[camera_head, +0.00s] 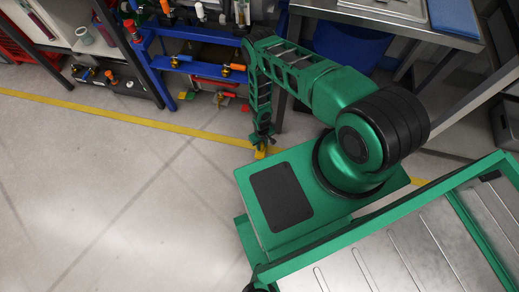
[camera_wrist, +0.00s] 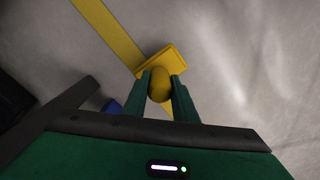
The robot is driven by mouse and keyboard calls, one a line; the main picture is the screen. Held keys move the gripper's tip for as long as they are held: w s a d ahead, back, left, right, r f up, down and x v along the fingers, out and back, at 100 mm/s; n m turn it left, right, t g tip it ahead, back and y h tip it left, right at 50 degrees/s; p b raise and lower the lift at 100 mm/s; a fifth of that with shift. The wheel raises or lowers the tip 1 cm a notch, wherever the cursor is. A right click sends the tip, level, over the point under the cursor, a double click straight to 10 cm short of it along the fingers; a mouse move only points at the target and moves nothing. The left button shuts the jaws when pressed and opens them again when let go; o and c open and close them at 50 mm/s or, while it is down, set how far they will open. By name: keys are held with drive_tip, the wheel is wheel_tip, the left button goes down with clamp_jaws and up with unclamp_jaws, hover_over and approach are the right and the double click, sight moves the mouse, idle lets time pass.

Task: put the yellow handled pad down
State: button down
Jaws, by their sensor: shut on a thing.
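The yellow handled pad (camera_wrist: 174,57) is in my gripper (camera_wrist: 160,82), seen in the wrist view. The green fingers are closed on its rounded yellow handle, and the flat pad shows beyond the fingertips. In the head view the pad (camera_head: 261,153) is a small yellow patch just below my gripper (camera_head: 262,138), beside my green base. The fingers partly hide the pad there. I cannot tell whether the pad touches the floor or hangs above it.
A yellow floor line (camera_head: 130,117) runs across the grey floor (camera_head: 110,190). A blue rack (camera_head: 183,64) with tools and several coloured pads below stands at the back. A metal table (camera_head: 390,16) is at the upper right. The floor on the left is clear.

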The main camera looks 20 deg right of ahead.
drive_tip(key=shift+f, duration=1.9)
drive_tip(key=c, duration=1.4)
unclamp_jaws()
drive_tip(key=shift+c, duration=0.2)
wheel_tip(320, 180, up, 12)
drive_tip(key=shift+w+r, duration=0.1)
